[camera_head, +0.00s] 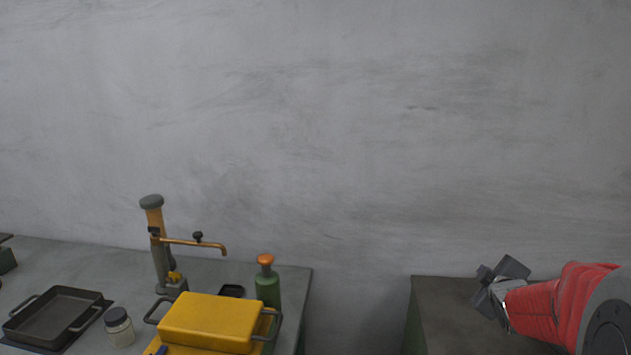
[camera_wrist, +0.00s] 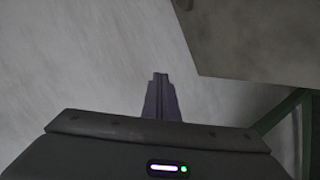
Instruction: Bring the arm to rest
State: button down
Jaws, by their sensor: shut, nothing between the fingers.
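My arm reaches in from the right edge of the head view, its red sleeve above the right-hand bench. My gripper (camera_head: 497,279) is at its end, dark grey, pointing left over that bench's back part. In the wrist view the gripper's fingers (camera_wrist: 160,82) are together with nothing between them. The wrist view looks past them at a grey surface, with a bench corner at upper right. The rest of my arm is out of the frame.
The right bench (camera_head: 455,315) has a bare top. A gap separates it from the left bench (camera_head: 225,270), which holds a yellow box (camera_head: 208,322), a dark tray (camera_head: 55,315), a lidded jar (camera_head: 119,327), a green bottle (camera_head: 267,288) and a brass tap (camera_head: 158,240). A grey wall stands behind.

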jog(key=s+a+m+g+y, duration=0.2)
jog(key=s+a+m+g, duration=0.1)
jog(key=s+a, duration=0.9)
jog(key=s+a+m+g+y, duration=0.2)
jog(key=s+a+m+g, duration=0.2)
jog(key=s+a, duration=0.9)
jog(key=s+m, duration=0.1)
jog(key=s, duration=0.7)
jog(key=shift+s+a+r+m, duration=0.2)
jog(key=shift+a+m, duration=0.1)
jog(key=shift+m, duration=0.1)
dwell(0.9)
